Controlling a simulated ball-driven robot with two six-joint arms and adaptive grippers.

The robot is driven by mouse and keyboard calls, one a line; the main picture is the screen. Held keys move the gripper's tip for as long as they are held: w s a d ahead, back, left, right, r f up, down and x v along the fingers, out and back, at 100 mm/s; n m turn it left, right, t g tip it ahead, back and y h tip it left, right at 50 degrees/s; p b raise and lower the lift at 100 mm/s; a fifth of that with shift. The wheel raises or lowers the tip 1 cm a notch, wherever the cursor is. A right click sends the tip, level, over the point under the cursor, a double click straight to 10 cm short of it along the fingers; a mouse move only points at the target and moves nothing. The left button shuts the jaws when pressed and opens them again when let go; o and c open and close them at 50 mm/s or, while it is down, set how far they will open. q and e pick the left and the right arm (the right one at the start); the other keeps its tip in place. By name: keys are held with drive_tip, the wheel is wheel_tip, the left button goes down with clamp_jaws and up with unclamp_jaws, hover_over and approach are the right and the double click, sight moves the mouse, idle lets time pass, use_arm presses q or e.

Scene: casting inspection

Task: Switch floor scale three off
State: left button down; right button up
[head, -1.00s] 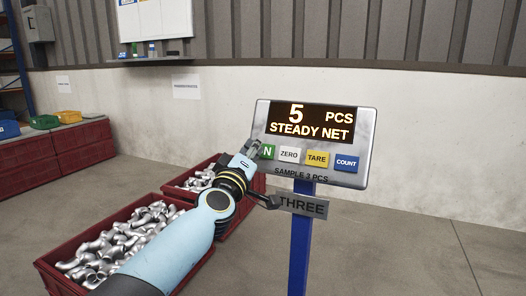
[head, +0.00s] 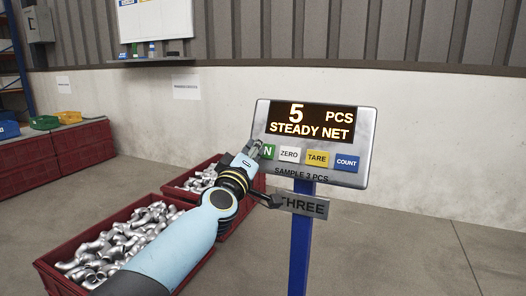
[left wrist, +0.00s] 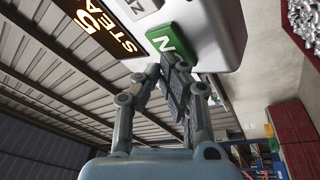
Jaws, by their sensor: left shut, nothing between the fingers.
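The scale's indicator head (head: 367,118) sits on a blue post (head: 301,240) with a grey sign reading THREE (head: 316,207). Its lit display (head: 311,122) reads "5 PCS STEADY NET". Below it are a green button (head: 268,152) with an N showing, and white ZERO (head: 290,154), yellow TARE (head: 317,158) and blue COUNT (head: 346,162) buttons. My left gripper (head: 253,149) is shut and empty at the green button, covering its left part. In the left wrist view, the fingertips (left wrist: 172,72) are right by the green button (left wrist: 172,46); I cannot tell whether they touch. My right gripper is out of view.
Two red crates of metal pipe fittings stand on the floor left of the post, the near crate (head: 55,277) under my left arm and the far one (head: 228,232) behind it. Red bins (head: 70,150) line the left wall. The floor right of the post is clear.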

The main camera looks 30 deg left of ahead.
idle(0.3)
use_arm(q)
drive_tip(key=shift+s+r+p, duration=0.25)
drive_tip(key=shift+s+p, duration=0.05)
drive_tip(key=shift+p, duration=0.05)
drive_tip(key=shift+s, duration=0.1)
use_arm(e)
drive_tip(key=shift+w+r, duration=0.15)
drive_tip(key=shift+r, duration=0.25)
use_arm(q)
drive_tip(key=shift+f, duration=0.1)
